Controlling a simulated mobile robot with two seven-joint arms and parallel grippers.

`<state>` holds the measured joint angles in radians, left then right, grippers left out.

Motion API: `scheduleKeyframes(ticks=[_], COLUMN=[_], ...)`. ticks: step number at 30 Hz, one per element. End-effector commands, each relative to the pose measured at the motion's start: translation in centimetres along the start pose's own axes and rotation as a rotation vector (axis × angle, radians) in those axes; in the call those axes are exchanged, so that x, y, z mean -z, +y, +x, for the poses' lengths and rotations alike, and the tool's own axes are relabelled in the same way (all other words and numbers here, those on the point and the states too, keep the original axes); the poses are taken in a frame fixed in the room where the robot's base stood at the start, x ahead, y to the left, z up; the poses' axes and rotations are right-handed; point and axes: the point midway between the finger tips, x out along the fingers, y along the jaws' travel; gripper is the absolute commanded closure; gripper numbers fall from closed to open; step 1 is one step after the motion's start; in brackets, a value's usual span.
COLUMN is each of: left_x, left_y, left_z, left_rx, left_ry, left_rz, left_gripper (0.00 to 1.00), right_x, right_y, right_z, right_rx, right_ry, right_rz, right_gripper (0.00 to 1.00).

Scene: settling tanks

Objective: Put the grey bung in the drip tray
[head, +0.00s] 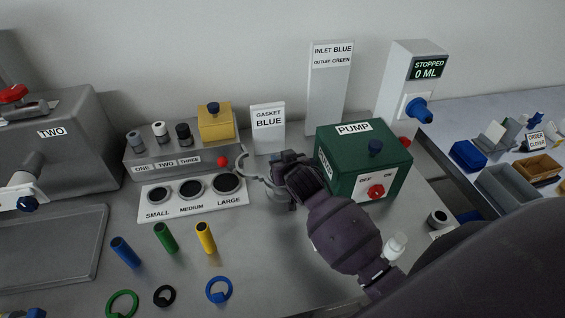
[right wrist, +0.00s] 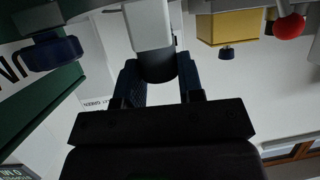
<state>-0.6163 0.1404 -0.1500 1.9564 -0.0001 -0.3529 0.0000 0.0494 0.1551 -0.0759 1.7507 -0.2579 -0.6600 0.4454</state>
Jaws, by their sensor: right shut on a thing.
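A grey bung (head: 136,141) stands at the left end of the block marked ONE, TWO, THREE, beside a white and a black one. The drip tray appears to be the shallow empty metal tray (head: 50,245) at the left, below the tank's tap. My right gripper (head: 274,182) is in front of the GASKET sign, left of the green pump. In the right wrist view its fingers (right wrist: 160,88) are shut on a dark grey cylindrical end (right wrist: 157,67). I cannot tell what the whole held thing is. My left gripper is not in view.
The green pump (head: 345,160) stands close to the right of my gripper. A grey curved part (head: 252,167) is beside the gripper. The SMALL, MEDIUM, LARGE plate (head: 165,207) lies left of it. Coloured cylinders and rings lie on the front bench, including a blue ring (head: 209,291).

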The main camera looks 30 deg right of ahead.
Motion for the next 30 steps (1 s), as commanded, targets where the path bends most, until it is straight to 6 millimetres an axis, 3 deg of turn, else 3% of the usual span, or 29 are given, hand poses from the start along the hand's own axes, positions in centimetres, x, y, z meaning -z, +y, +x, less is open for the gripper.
scheduleKeyframes(ticks=[17, 18, 22, 30], left_x=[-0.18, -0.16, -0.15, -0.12], left_y=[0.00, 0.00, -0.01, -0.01], left_z=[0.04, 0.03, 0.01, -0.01], left_rx=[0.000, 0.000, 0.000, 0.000], left_ry=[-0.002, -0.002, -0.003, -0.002], left_rz=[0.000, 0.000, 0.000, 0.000], left_gripper=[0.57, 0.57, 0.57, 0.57], right_x=[-1.31, -1.30, -1.28, -1.27], right_y=[-0.04, -0.03, -0.03, -0.03], right_z=[0.56, 0.55, 0.54, 0.53], right_rx=[0.001, 0.001, 0.001, 0.001], right_ry=[0.002, 0.002, 0.002, 0.001], right_rz=[0.001, 0.001, 0.000, 0.000], right_gripper=[0.90, 0.61, 0.41, 0.40])
